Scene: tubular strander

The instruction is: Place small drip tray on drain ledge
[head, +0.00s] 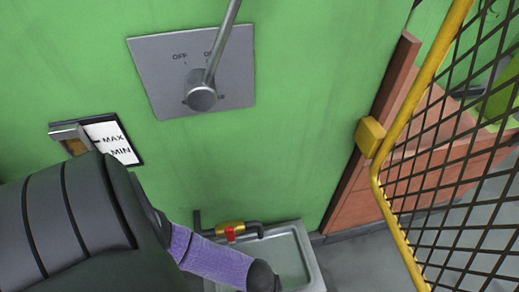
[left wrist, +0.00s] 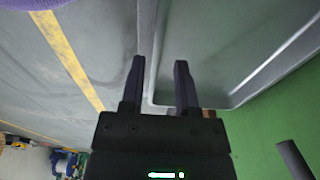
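A grey metal tray (head: 304,249) with a raised rim shows at the bottom of the head view, low against the green wall, partly hidden by my left arm. In the left wrist view a grey tray (left wrist: 215,50) fills the upper right, seen close up. My left gripper (left wrist: 159,64) has its two dark fingers apart, one on each side of the tray's rim in the picture; I cannot tell whether they touch it. In the head view the left fingers are hidden or out of frame. My right gripper is in neither view. I cannot single out a drain ledge.
A pipe with a brass valve and red handle (head: 230,233) runs above the tray. A lever plate (head: 160,75) and a MAX/MIN gauge (head: 110,140) are on the green wall. A yellow-framed mesh guard (head: 450,150) stands at right. Grey floor (head: 365,270) is open beside the tray.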

